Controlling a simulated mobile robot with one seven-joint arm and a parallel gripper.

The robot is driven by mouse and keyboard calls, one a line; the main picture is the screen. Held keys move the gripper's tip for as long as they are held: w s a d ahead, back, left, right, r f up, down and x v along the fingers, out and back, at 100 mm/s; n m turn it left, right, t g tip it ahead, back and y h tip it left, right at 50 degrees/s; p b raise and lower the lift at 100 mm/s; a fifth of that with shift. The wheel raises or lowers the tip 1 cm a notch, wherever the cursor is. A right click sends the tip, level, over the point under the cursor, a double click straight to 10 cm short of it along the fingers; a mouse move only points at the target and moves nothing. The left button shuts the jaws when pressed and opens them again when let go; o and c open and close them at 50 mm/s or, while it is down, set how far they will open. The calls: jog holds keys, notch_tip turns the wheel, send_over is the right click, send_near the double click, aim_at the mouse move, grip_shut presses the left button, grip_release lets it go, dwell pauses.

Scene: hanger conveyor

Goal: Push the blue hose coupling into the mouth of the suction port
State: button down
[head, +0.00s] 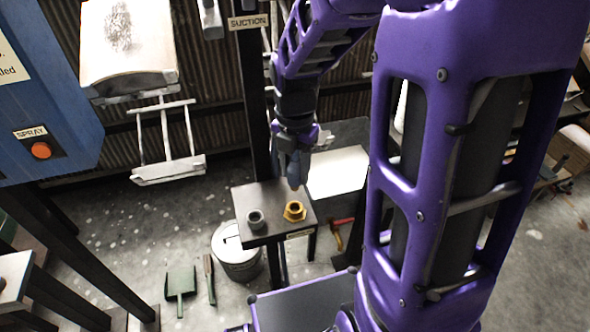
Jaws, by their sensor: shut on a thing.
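My gripper (292,150) points down above the small dark stand, near its back right. It is shut on a dull blue-grey piece, which looks like the blue hose coupling (296,170); the fingers partly hide it. On the stand, a brass hex fitting (294,211) with a round open mouth sits just below and in front of the held piece. A grey ring-shaped fitting (255,219) stands to its left. A SUCTION sign (248,22) is on the black post behind. I cannot tell which fitting is the suction port, or whether the held piece touches anything.
The stand (270,236) has a small unreadable label in front. A metal bucket (236,250) stands below it, with a green dustpan (181,283) on the floor at left. A blue SPRAY cabinet (45,100) is at far left. A hanging white panel (127,45) is at upper left.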

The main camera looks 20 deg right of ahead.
aim_at(295, 187)
jog(key=shift+f+b, duration=2.05)
jog(key=shift+f, duration=0.85)
jog(key=shift+f+b, duration=0.3)
jog(key=shift+f, duration=1.45)
jog(key=c, duration=0.7)
grip_release()
jog(key=o, duration=0.6)
notch_tip(295, 187, up, 18)
jog(key=p, duration=0.4)
jog(key=shift+f, duration=0.25)
